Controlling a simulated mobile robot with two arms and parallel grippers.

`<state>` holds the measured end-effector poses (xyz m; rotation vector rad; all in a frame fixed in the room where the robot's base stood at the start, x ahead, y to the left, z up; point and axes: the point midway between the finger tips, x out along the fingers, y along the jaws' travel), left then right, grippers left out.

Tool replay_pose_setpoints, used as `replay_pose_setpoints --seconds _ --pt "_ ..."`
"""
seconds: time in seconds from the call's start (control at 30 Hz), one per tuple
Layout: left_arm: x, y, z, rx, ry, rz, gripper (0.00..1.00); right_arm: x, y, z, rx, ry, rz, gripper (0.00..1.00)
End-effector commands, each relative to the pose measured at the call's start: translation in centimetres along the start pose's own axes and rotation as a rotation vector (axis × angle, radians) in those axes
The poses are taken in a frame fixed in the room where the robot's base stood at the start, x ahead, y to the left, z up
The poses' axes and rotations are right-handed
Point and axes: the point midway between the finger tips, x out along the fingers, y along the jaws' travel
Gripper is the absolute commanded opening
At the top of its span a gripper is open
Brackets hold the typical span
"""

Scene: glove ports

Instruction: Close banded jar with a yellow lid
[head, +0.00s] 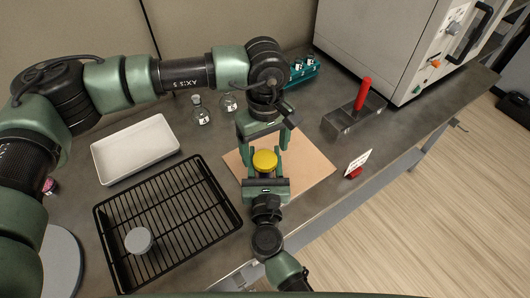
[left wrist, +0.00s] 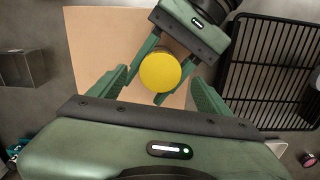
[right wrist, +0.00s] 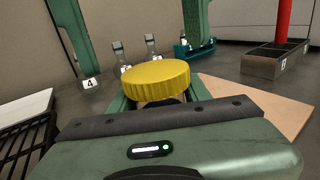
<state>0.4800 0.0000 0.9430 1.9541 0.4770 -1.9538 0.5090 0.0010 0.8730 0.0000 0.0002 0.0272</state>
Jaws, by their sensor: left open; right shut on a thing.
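The yellow lid (head: 264,160) sits level on top of the jar, over the tan mat; it also shows in the left wrist view (left wrist: 160,72) and the right wrist view (right wrist: 155,80). The jar is almost wholly hidden under the lid and between the fingers, so its bands cannot be made out. My right gripper (head: 265,172) is shut on the jar just below the lid. My left gripper (head: 264,146) is open and empty, pointing down, its fingers spread on either side of the lid and apart from it. How tightly the lid sits cannot be told.
The tan mat (head: 310,172) lies under the grippers. A black wire rack (head: 185,215) with a grey round lid (head: 139,240) and a white tray (head: 135,150) lie left. Small bottles (head: 201,112), a teal rack (head: 303,70), a red-handled holder (head: 352,118) and a sign (head: 357,162) stand around.

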Motion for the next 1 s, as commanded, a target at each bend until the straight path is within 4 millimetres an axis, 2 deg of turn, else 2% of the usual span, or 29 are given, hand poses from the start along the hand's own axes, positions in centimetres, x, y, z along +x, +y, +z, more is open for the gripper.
replay_pose_setpoints --seconds 0.2,0.4,0.6,0.87,0.9,0.97,1.0 --pt "-4.9 0.1 -0.1 0.000 0.003 0.003 0.78 0.0 0.0 0.0 0.000 0.001 0.000 0.00" --pt "-8.2 0.0 -0.1 0.001 0.003 0.001 0.78 0.0 0.0 0.0 0.000 0.001 0.000 0.00" --pt "-9.5 0.0 0.0 0.001 0.000 0.000 0.78 0.0 0.0 0.0 0.000 0.001 0.000 0.00" --pt "-9.6 0.0 0.0 0.001 0.000 0.000 0.78 0.0 0.0 0.0 0.000 0.001 0.000 0.00" --pt "-9.6 0.0 0.0 0.001 0.000 0.000 0.78 0.0 0.0 0.0 0.000 0.001 0.000 0.58" --pt "-9.6 0.0 0.0 0.001 0.000 0.000 0.78 0.0 0.0 0.0 0.000 0.000 0.000 0.73" --pt "-9.5 0.0 0.0 0.001 0.000 0.000 0.78 0.0 0.0 0.0 0.000 0.000 0.000 0.73"
